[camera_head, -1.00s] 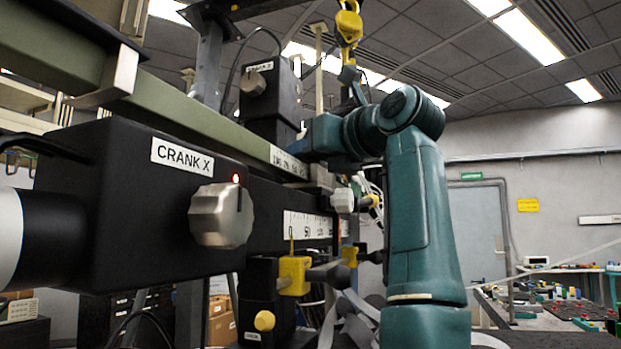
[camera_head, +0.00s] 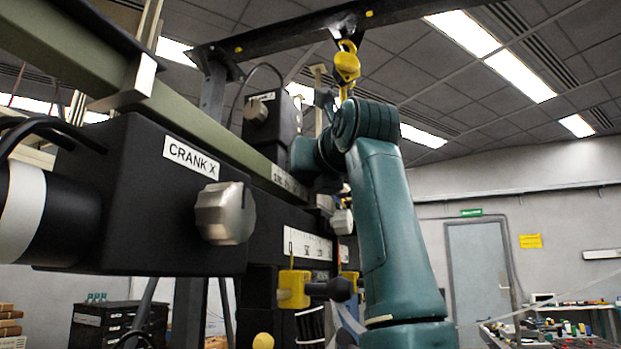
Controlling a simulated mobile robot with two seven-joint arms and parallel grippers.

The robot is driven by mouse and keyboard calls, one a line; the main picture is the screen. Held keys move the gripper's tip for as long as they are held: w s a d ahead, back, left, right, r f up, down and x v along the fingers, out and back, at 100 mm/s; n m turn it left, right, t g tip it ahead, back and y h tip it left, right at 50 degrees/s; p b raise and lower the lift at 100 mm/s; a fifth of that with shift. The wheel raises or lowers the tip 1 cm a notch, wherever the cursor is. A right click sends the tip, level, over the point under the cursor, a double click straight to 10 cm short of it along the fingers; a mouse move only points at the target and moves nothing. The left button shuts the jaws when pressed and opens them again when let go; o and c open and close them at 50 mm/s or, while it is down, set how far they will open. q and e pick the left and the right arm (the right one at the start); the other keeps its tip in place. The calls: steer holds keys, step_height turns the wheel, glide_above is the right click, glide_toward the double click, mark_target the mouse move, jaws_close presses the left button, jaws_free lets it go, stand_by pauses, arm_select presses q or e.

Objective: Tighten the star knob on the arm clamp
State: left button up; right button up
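A pale lobed knob (camera_head: 342,222) shows beside the rail, left of a teal arm; I cannot tell whether it is the arm clamp's star knob. A yellow clamp block (camera_head: 294,289) with a dark round-ended handle (camera_head: 340,289) is lower down. A large silver knob (camera_head: 225,213) sits on the black box labelled CRANK X (camera_head: 150,200). The teal arm (camera_head: 388,235) rises from the bottom, bends at its top joint and reaches left behind the rail area. Its end is hidden. I make out neither of my grippers.
A green beam (camera_head: 205,120) crosses diagonally above the black box. A second black box with a grey knob (camera_head: 256,111) stands behind it. A yellow hoist hook (camera_head: 346,66) hangs above the arm. A cluttered table (camera_head: 570,330) and a door (camera_head: 480,270) are at the right.

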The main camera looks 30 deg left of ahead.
arm_select(q)
steer(key=o, duration=1)
steer(key=shift+w, duration=0.1)
arm_select(e)
steer(key=shift+f, duration=0.2)
steer(key=shift+w+r, duration=0.15)
